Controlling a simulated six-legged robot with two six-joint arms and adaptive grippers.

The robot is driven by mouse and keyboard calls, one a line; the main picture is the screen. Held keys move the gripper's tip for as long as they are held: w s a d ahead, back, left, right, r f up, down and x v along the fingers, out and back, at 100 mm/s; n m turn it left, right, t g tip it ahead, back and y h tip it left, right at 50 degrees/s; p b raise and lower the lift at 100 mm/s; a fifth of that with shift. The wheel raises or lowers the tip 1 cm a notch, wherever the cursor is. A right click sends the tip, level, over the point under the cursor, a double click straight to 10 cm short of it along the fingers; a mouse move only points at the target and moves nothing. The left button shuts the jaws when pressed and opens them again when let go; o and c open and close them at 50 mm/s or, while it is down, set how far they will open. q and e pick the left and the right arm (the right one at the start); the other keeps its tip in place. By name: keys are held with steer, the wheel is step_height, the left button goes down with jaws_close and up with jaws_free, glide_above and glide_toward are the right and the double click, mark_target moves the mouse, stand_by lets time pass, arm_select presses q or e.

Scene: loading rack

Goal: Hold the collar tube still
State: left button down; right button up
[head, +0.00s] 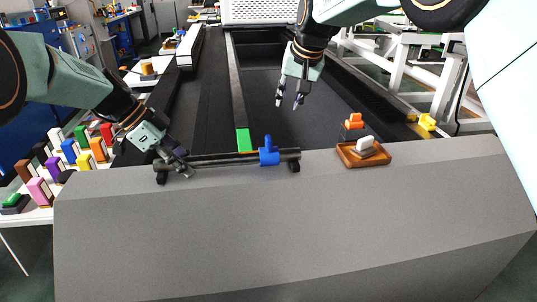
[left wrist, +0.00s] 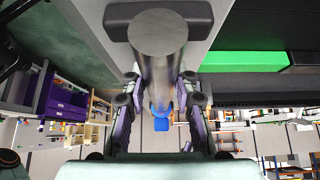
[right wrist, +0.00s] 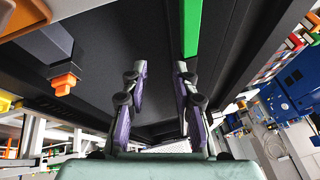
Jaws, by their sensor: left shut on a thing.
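The collar tube (head: 217,158) is a dark grey bar lying across two black end supports on the near ledge. A blue collar (head: 269,155) with an upright knob sits around it toward its right end. My left gripper (head: 181,167) is shut on the tube near its left end. In the left wrist view the tube (left wrist: 158,45) runs between the two fingers, with the blue collar (left wrist: 161,124) beyond. My right gripper (head: 289,101) hangs open and empty above the dark bed, behind and right of the collar. Its fingers stand apart in the right wrist view (right wrist: 157,85).
A brown tray (head: 350,156) holding a grey and white piece sits right of the tube. An orange-topped black block (head: 353,127) stands behind it. A green strip (head: 243,140) lies behind the tube. Several coloured blocks stand on a white table (head: 40,217) at left. The ledge front is clear.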

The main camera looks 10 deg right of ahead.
mark_target(267, 139)
steer(key=s+a+g, duration=0.1)
steer(key=s+a, duration=0.1)
steer(key=s+a+n+g+h, duration=0.1)
steer(key=s+a, duration=0.1)
steer(key=s, duration=0.1)
steer(key=s+a+n+g, duration=0.1)
steer(key=s+a, duration=0.1)
steer(key=s, duration=0.1)
steer(key=shift+s+a+r, duration=0.15)
steer(key=shift+a, duration=0.05)
steer(key=shift+w+f, duration=0.25)
steer(key=shift+f, duration=1.5)
steer(key=shift+w+f, duration=0.2)
steer(key=shift+f, duration=1.5)
steer(key=shift+s+f, duration=0.1)
steer(key=shift+f, duration=0.05)
jaws_close()
steer(key=shift+a, duration=0.15)
steer(key=shift+a+f, duration=0.1)
steer(key=shift+a, duration=1.65)
jaws_free()
